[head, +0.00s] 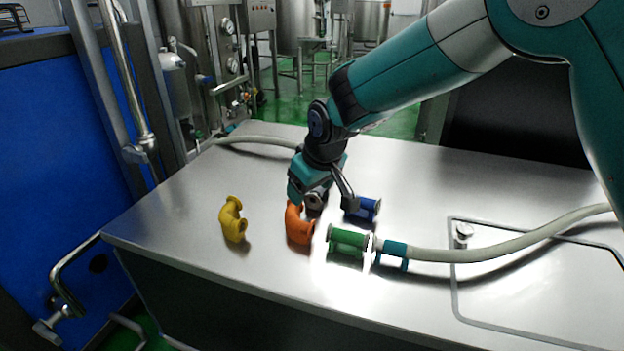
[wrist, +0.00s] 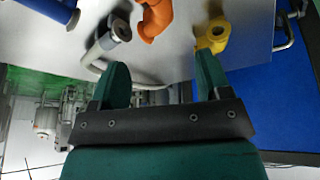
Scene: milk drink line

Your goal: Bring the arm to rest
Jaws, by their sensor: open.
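My gripper (head: 322,203) hangs over the steel table, close above the orange elbow and the blue pipe piece in the head view. In the wrist view my gripper (wrist: 163,72) is open, with nothing between its two teal fingers. The arm reaches in from the upper right, bent and stretched over the table. The orange elbow (head: 298,226) lies below the gripper and also shows at the top of the wrist view (wrist: 156,17). The blue pipe piece (head: 366,209) is partly hidden behind the gripper. Contact with these parts cannot be told.
A yellow elbow (head: 232,219) lies at left. A green pipe piece (head: 346,241) sits in line with a teal-collared hose (head: 480,253) at right. Another hose (head: 258,140) runs behind the gripper. A blue panel (head: 60,140) stands left. The table's (head: 170,215) left end is clear.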

